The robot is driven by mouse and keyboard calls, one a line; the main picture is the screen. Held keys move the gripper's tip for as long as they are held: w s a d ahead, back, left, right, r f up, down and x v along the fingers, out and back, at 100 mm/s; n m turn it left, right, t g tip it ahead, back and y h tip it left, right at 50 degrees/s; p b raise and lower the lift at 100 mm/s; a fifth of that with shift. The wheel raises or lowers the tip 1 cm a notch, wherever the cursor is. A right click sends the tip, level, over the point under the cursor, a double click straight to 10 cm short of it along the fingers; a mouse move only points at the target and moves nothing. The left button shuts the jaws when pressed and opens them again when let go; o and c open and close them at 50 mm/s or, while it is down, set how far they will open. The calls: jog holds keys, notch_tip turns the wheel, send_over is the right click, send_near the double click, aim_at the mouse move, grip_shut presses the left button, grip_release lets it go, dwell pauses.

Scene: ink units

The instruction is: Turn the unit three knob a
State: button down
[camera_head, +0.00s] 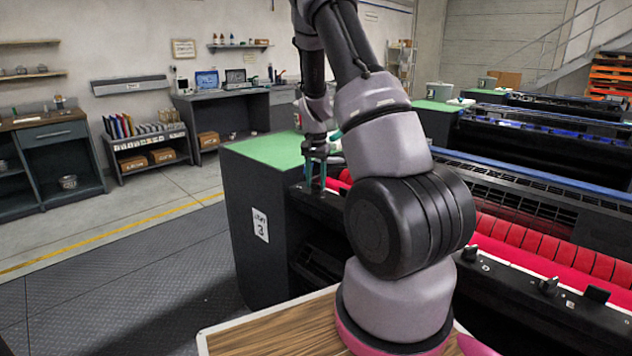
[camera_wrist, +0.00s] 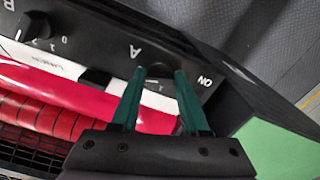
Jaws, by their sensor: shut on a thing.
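In the head view my gripper (camera_head: 316,180) is at the left end of the unit, beside the black cabinet labelled unit 3 (camera_head: 260,225). Knob A cannot be made out there.
Knob B (camera_wrist: 37,25) is farther along the same rail. The red rollers (camera_head: 540,247) run along the unit. The green cabinet top (camera_head: 268,148) is close to my gripper. Other units (camera_head: 540,140) stand behind. The floor on the left (camera_head: 130,300) is clear.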

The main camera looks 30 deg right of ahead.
aim_at(316, 184)
jog(key=shift+w+r+m, duration=0.1)
jog(key=shift+m, duration=0.4)
jog(key=shift+c, duration=2)
grip_release()
notch_tip(316, 184, up, 11)
